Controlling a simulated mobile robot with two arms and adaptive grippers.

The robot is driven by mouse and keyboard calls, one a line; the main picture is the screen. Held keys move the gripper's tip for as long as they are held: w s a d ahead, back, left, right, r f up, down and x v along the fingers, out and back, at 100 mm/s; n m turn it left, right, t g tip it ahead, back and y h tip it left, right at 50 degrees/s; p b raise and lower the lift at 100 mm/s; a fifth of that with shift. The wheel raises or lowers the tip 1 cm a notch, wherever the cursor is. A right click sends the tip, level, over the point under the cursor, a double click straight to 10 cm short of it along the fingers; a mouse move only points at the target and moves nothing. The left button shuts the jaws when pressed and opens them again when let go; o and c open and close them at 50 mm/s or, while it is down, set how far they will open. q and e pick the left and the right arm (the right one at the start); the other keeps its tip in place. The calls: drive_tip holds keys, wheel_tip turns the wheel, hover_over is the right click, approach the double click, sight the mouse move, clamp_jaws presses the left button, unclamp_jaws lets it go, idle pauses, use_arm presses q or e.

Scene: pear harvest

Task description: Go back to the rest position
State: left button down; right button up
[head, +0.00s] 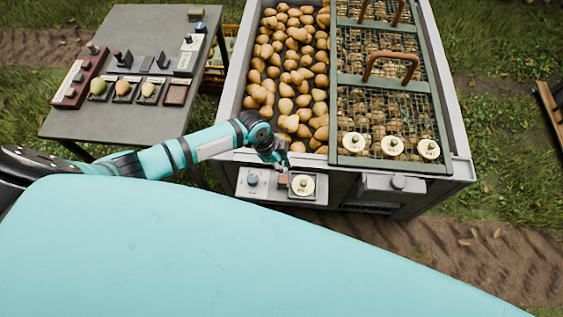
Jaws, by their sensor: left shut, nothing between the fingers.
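My left arm comes in from the left and reaches to the front edge of the large pear bin. My left gripper (282,166) is small and dark at the arm's end, shut and empty, just above the front ledge near a round cream dial (302,185). Whether it touches anything there I cannot tell. The bin (232,95) holds many brown-yellow pears (290,75) in its open left part. My right gripper is not in view.
A green-framed mesh cover (390,82) with brown handles and round cream discs lies over the bin's right part. A grey table (130,30) at the left carries pears on small trays and several devices. Grass and a dirt track surround them. A wooden crate (552,110) shows at the right edge.

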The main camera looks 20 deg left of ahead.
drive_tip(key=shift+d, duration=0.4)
